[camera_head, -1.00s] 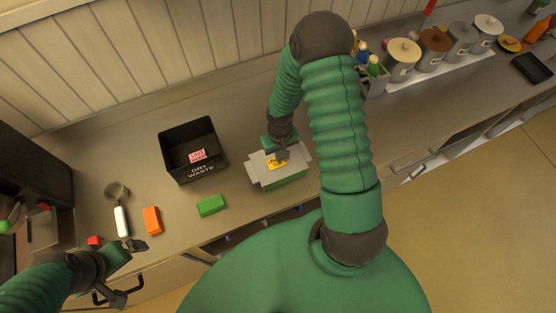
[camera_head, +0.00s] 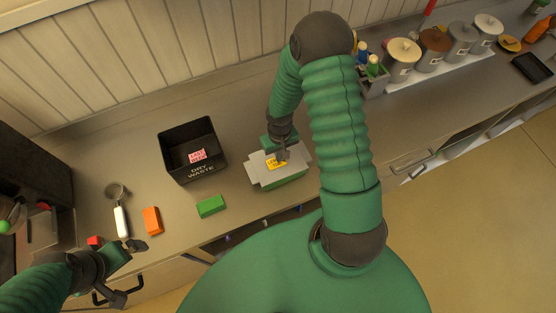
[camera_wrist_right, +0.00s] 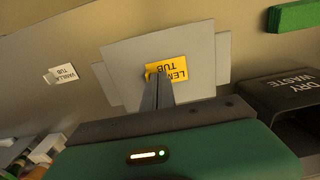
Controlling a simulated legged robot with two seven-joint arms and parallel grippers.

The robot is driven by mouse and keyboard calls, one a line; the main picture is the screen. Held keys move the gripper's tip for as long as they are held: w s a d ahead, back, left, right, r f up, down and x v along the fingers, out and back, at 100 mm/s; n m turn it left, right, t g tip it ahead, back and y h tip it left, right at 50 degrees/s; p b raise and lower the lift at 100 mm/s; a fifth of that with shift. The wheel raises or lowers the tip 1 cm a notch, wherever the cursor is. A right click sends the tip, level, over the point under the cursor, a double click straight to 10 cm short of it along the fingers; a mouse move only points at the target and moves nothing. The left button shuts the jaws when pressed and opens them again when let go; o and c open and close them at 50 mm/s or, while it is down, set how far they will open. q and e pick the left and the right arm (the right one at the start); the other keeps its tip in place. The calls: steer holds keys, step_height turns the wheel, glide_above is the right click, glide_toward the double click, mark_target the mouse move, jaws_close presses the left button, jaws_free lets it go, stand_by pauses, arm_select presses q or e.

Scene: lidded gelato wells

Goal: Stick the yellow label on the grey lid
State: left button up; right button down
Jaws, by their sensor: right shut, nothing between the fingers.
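The yellow label (camera_head: 276,163) lies on a flat light-grey top with side flaps (camera_head: 259,175), over a green base. In the right wrist view the label (camera_wrist_right: 181,66) reads "LEMON TUB", partly covered by my fingers. My right gripper (camera_head: 284,157) is shut and empty, its tips over or against the label; I cannot tell if they touch. A round grey lid (camera_head: 463,29) tops a canister in the row at the upper right, far from my right gripper. My left gripper (camera_head: 138,250) is at the lower left by the counter edge; its opening is unclear.
A black "DRY WASTE" bin (camera_head: 193,150) with a pink label inside stands left of the grey top. Green (camera_head: 211,206) and orange (camera_head: 152,220) blocks and a scoop (camera_head: 120,208) lie nearer. A white vanilla label (camera_wrist_right: 63,74) shows in the wrist view.

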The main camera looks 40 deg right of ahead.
steer(key=shift+f+b, duration=0.55)
steer(key=shift+f, duration=0.1)
stand_by(0.6)
steer(key=shift+f, duration=0.1)
stand_by(2.2)
step_height(320, 180, up, 7)
steer(key=p, duration=0.6)
step_height(320, 180, up, 17)
steer(key=b, duration=0.2)
steer(key=shift+b, duration=0.4)
